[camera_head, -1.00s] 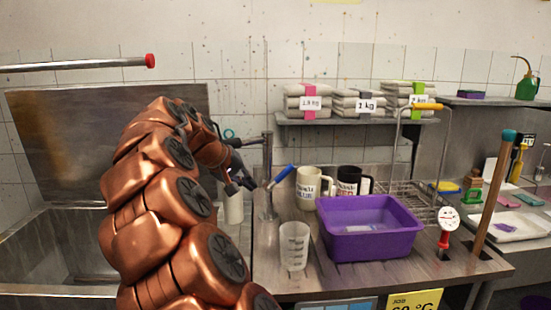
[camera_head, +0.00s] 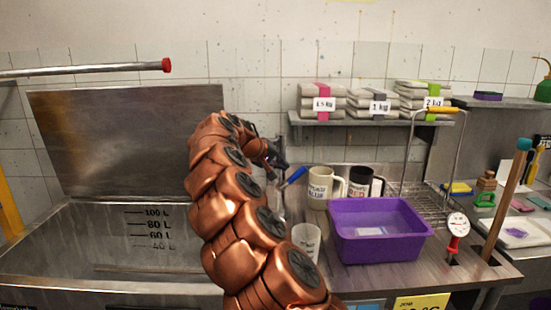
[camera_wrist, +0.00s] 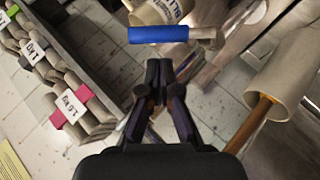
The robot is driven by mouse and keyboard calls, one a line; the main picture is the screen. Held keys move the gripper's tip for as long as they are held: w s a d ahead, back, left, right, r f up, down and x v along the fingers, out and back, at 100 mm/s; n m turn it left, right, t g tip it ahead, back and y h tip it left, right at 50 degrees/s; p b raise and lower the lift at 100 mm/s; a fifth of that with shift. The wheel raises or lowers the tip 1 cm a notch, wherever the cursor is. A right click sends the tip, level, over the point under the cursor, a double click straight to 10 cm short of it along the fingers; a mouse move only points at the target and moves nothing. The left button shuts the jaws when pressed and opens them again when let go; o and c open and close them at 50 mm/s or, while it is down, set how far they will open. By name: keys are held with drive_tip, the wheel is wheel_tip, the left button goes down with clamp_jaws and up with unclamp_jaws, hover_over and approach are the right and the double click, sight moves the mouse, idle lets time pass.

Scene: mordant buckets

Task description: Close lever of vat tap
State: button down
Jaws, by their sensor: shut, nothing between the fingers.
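The tap lever has a blue handle (camera_head: 293,177) that slants up to the right beside the vat. In the wrist view the blue handle (camera_wrist: 158,34) lies crosswise just beyond my fingertips, with a metal stem at its right end. My gripper (camera_wrist: 160,68) is shut and empty, with a small apparent gap to the handle; I cannot tell whether it touches. In the head view my gripper (camera_head: 277,156) is by the tap, above and left of the handle. My arm and gripper hide most of the tap body. The steel vat (camera_head: 70,235) with litre marks is at the left.
A measuring cup (camera_head: 307,238) and a purple basin (camera_head: 380,248) are on the bench. Bags (camera_wrist: 70,105) sit on the shelf (camera_head: 375,121) above.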

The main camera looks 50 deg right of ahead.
sight(289, 180)
drive_tip(key=shift+p+x, duration=0.35)
drive_tip(key=shift+x, duration=1.65)
drive_tip(key=shift+d, duration=0.1)
